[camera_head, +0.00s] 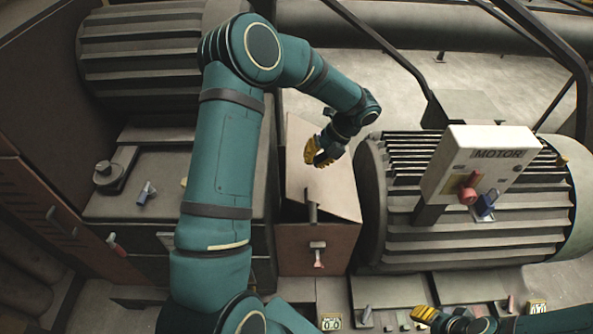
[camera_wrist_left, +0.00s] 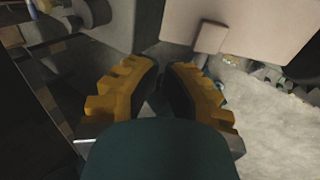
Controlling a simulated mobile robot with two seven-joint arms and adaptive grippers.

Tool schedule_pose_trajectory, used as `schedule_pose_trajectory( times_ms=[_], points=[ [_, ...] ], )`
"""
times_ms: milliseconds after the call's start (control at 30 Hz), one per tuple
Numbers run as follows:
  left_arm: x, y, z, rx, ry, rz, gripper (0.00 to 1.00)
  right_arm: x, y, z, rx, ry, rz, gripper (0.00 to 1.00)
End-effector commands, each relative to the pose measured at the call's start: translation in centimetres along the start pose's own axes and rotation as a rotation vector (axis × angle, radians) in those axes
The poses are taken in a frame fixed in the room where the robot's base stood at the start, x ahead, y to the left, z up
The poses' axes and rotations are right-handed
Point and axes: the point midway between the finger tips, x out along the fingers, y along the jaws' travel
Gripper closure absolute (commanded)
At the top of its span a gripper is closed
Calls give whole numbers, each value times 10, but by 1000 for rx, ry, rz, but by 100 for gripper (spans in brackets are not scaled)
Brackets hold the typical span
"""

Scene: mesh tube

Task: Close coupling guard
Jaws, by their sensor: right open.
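The coupling guard is a reddish-brown box (camera_head: 315,250) between a ribbed housing and the motor. Its beige lid (camera_head: 325,185) stands tilted, with a dark gap along the front. My right gripper (camera_head: 436,318) is low at the bottom edge, partly cut off, open.
The finned motor (camera_head: 470,240) with a MOTOR switch box (camera_head: 480,165) stands right of the guard. A ribbed housing (camera_head: 140,60) is at the back left. Dark rails cross the back right. Open floor (camera_head: 400,85) lies behind the guard.

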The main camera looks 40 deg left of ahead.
Motion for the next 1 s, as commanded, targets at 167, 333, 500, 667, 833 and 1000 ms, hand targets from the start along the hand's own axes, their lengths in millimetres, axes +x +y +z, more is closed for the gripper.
schedule_pose_trajectory(
  times_ms=[167,333,500,667,833,1000],
  points=[
    [4,2,-2,28,-26,16,100,-1,0,0,1,1,0,53],
    [29,2,-2,26,-21,15,100,1,1,0,1,0,1,53],
    [62,2,-2,26,-20,15,100,4,1,0,1,0,1,53],
    [94,3,-1,25,-19,15,100,6,2,1,1,0,2,53],
    [120,3,0,25,-21,14,100,7,2,1,1,0,2,53],
    [134,3,1,24,-23,12,100,8,3,1,1,0,2,53]
  ],
)
